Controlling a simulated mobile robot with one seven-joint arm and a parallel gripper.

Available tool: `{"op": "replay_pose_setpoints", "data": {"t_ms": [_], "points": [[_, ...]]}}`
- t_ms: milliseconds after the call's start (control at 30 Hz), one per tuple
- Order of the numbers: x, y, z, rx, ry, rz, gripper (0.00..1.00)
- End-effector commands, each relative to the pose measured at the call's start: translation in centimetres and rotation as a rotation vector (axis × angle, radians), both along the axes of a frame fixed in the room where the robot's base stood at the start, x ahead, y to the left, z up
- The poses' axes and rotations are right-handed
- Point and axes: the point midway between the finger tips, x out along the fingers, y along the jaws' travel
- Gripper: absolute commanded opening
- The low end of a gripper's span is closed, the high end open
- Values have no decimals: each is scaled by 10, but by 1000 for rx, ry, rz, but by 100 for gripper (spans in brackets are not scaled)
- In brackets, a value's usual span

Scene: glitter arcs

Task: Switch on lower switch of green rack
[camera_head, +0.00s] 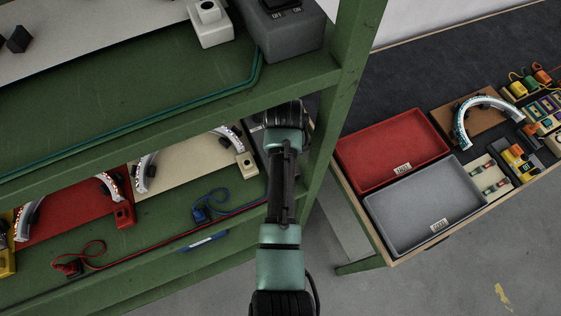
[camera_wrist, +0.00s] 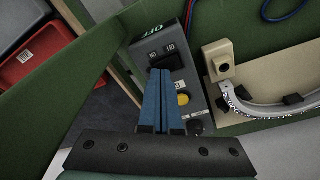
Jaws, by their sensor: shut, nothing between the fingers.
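The green rack (camera_head: 345,100) fills the left of the head view. On its lower shelf a grey switch box (camera_head: 252,128) is mostly hidden behind my arm. The wrist view shows this box (camera_wrist: 197,75) with a black switch (camera_wrist: 166,58), a yellow button (camera_wrist: 184,99) and white lettering. My gripper (camera_wrist: 160,72) is shut and empty, its blue fingers pointing at the black switch. The tips overlap the switch's near edge; I cannot tell whether they touch it, or which way it is set. Another grey switch box (camera_head: 290,30) marked OFF and ON is on the upper shelf.
Beside the lower box is a beige board (camera_wrist: 262,105) with a lit arc (camera_wrist: 275,108) and a beige block (camera_wrist: 218,62). Rack posts and the upper shelf edge (camera_head: 160,118) closely frame my arm. A table with red (camera_head: 365,150) and grey trays (camera_head: 425,205) stands right.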

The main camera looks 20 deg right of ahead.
Motion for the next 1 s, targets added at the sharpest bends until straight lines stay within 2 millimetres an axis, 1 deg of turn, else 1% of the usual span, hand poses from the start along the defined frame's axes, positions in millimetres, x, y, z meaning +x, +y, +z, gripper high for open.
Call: {"op": "replay_pose_setpoints", "data": {"t_ms": [367, 467, 567, 1000], "points": [[0, 0, -7, 0, 1, 0, 0], [0, 0, -5, 0, 1, 0, 0], [0, 0, -1, 1, 2, 0, 0], [0, 0, 35, 0, 1, 0, 0]]}}
